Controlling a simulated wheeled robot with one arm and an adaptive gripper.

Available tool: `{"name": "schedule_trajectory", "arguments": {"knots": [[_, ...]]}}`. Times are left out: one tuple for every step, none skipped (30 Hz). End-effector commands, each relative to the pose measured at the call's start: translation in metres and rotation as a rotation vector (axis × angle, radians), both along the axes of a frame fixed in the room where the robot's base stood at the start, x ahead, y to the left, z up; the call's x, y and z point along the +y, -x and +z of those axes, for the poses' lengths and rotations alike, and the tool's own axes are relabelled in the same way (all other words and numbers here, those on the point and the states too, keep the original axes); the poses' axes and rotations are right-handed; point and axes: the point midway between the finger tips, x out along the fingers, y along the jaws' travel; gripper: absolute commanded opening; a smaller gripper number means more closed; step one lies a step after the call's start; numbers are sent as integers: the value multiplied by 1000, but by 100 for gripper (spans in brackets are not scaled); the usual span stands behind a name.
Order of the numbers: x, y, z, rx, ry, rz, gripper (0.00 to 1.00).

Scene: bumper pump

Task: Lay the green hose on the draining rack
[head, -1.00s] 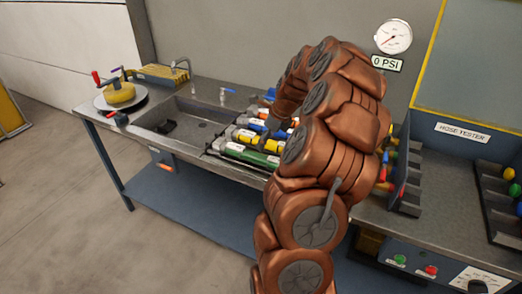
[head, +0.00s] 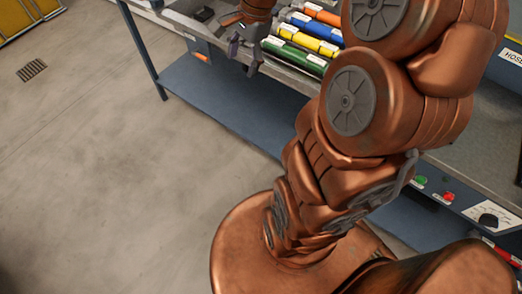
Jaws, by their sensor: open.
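The green hose (head: 294,57) lies at the front of a row of hoses along the bench's front edge, nearest me. The draining rack under the row is mostly hidden, so I cannot tell exactly how the green hose rests on it. My gripper (head: 244,56) is open and empty, fingers pointing down, just left of the green hose's left end and apart from it.
Behind the green hose lie a yellow hose (head: 311,43), a blue hose (head: 317,28) and an orange hose (head: 322,12). My arm covers the bench's middle. The floor in front is clear.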

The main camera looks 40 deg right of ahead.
Motion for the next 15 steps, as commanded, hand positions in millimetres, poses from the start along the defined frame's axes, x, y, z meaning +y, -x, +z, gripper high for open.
{"name": "schedule_trajectory", "arguments": {"knots": [[21, 14, 2, 1, 24, 126, 67], [32, 23, 2, 3, 36, 201, 67], [45, 36, 3, 4, 54, 300, 67], [54, 45, 3, 6, 66, 372, 67], [62, 55, 2, 9, 77, 445, 67], [72, 69, 1, 15, 90, 539, 67], [79, 80, 0, 19, 100, 611, 67], [86, 90, -1, 23, 108, 679, 67], [93, 105, -2, 28, 118, 771, 67], [98, 116, -4, 34, 126, 839, 67], [102, 128, -6, 41, 131, 907, 67], [107, 141, -7, 45, 138, 992, 67], [110, 152, -9, 48, 143, 1053, 67], [112, 162, -11, 55, 146, 1111, 67], [114, 174, -13, 62, 147, 1182, 67]]}}
